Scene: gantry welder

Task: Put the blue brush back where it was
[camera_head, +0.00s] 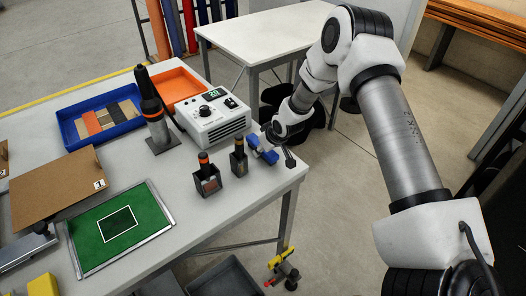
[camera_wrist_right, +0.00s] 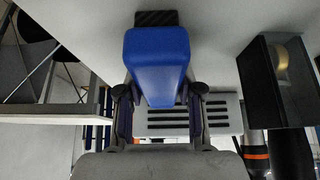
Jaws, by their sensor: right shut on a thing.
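The blue brush (camera_head: 259,153) is in my right gripper (camera_head: 269,147), at the right end of the white workbench (camera_head: 150,190). In the right wrist view the brush is a blue block (camera_wrist_right: 158,62) with a dark strip (camera_wrist_right: 157,18) at its far end. The fingers of my right gripper (camera_wrist_right: 160,92) are shut on its two sides. The brush is at or just above the bench top; I cannot tell whether it touches. My left gripper is not in view.
Two small black holders (camera_head: 208,184) (camera_head: 239,164) stand left of the brush. A white control box (camera_head: 212,121) is behind them. A soldering-iron stand (camera_head: 162,139), a blue tray (camera_head: 64,124) and a green mat (camera_head: 84,245) are further left. The bench's right edge is close to the gripper.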

